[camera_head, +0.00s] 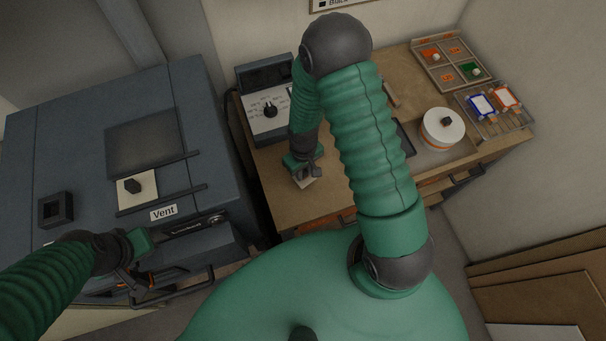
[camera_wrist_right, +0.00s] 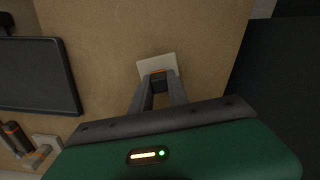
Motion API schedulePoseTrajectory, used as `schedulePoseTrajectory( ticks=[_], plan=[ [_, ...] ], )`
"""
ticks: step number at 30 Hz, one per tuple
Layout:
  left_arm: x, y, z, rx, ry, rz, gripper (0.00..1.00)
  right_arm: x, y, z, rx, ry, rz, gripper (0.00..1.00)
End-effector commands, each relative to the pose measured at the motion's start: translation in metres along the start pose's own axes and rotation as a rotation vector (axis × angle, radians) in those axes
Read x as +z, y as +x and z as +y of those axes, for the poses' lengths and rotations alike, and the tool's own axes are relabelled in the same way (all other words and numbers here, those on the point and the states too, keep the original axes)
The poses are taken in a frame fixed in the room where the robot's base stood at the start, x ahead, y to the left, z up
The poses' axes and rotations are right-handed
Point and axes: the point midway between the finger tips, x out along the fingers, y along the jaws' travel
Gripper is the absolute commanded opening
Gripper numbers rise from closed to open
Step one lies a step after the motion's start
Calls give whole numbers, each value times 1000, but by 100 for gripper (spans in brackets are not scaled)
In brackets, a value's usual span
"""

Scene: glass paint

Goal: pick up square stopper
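A dark square piece with a recess (camera_head: 55,209) sits farther left on the same box. My left gripper (camera_head: 138,281) is low by the box's front edge, apart from the dark block; its fingers are too dark to read. My right gripper (camera_head: 308,174) is over the wooden table at a small pale square (camera_head: 305,182). The wrist view shows this square (camera_wrist_right: 157,65) at the fingertips; whether it is gripped is unclear.
A control box with a dial (camera_head: 268,112) stands at the table's back left. A white round container (camera_head: 442,128), a sorting tray (camera_head: 450,65) and a rack with framed pieces (camera_head: 495,108) are at the right. A handle bar (camera_head: 185,290) juts from the box's front.

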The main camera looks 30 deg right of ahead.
Motion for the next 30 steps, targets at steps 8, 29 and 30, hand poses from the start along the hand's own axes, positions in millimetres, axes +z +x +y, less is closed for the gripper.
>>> schedulePoseTrajectory(
  ticks=[8,29,30],
  plan=[
    [0,0,0,0,0,0,0,0,0,0,0,0,0,0],
    [5,20,0,0,0,0,0,17,-34,-9,0,-3,-2,0],
    [5,23,0,0,0,0,0,24,-35,-12,0,-3,-2,0]
  ],
)
